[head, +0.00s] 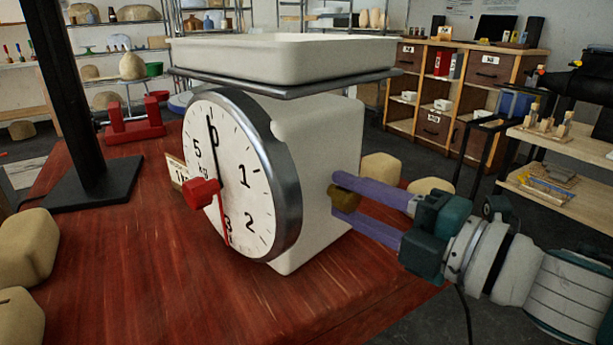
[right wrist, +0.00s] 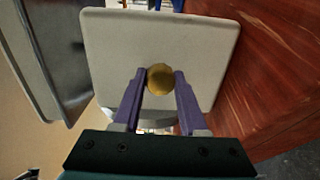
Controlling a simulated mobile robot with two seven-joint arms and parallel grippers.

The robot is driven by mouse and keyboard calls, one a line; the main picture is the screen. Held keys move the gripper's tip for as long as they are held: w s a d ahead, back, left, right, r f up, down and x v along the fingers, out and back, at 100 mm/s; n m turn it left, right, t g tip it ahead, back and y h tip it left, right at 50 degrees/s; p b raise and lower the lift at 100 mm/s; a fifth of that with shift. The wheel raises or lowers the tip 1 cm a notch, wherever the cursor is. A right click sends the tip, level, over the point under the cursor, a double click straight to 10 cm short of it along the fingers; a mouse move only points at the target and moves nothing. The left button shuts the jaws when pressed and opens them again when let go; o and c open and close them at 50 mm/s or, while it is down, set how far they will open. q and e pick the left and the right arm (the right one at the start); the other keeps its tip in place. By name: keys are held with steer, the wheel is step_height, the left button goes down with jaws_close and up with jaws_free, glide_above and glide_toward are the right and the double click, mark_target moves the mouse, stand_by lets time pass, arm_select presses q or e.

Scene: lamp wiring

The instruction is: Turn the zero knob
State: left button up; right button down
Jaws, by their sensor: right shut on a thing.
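A white kitchen scale (head: 318,150) stands on the red wooden table, with a round dial (head: 230,175) facing left and a white pan (head: 285,58) on top. The dial's black pointer is up near the 0, and a red pointer reaches down near the 3. The brass zero knob (head: 343,192) is on the scale's right side; it also shows in the right wrist view (right wrist: 160,79). My right gripper (head: 345,195) is shut on the knob, with one purple finger on each side of it. My left gripper is not in view.
A black stand (head: 92,185) and a red holder (head: 134,122) are at the left. Dough-coloured loaves (head: 28,245) lie at the left edge, and others (head: 380,167) behind the scale. The table front is clear.

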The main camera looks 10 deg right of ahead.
steer(key=m+p, duration=0.1)
steer(key=m, duration=0.3)
steer(key=shift+m, duration=0.3)
stand_by(0.3)
steer(key=shift+c, duration=2.2)
jaws_free()
